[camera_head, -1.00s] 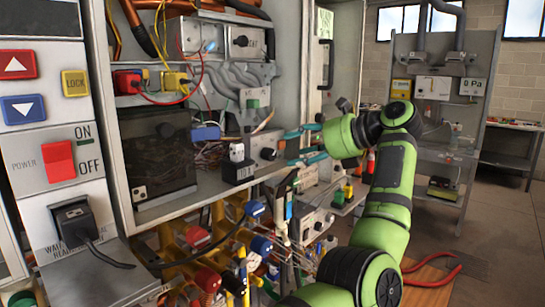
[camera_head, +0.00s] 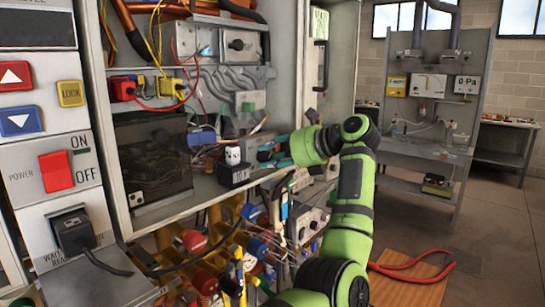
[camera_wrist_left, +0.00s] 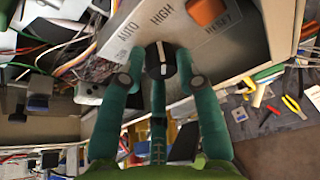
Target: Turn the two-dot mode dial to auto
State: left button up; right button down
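A black dial (camera_wrist_left: 160,60) with a white pointer line sits on a grey panel in the left wrist view. The words AUTO and HIGH are printed above it, and RESET is to the right. The line points roughly up in that view; its exact setting and any dots are unclear. My left gripper (camera_wrist_left: 161,56) has its teal fingers on either side of the dial, apparently with small gaps. In the head view my left gripper (camera_head: 274,152) is at the small grey control box on the cabinet shelf, its fingers partly covering the dial. My right gripper is not in view.
A black box with a white top (camera_head: 234,168) stands just left of the gripper. Loose wires and a blue connector (camera_head: 200,137) lie behind it. Valves and pipes (camera_head: 225,255) crowd below. An orange button (camera_wrist_left: 207,12) is near the dial.

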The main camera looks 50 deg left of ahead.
pick_arm(q)
jog(key=shift+f+b, duration=0.35)
jog(key=n+t+b, duration=0.1)
jog(key=n+b, duration=0.1)
jog(key=b, duration=0.1)
jog(key=shift+d+f+t, duration=0.1)
jog(key=shift+f+t, duration=0.1)
jog(key=shift+t, duration=0.2)
jog(key=shift+s+r+n+b, duration=0.1)
jog(key=shift+r+n+b, duration=0.15)
jog(key=shift+b, duration=0.2)
jog(key=o, duration=1.1)
jog(key=shift+r, duration=0.1)
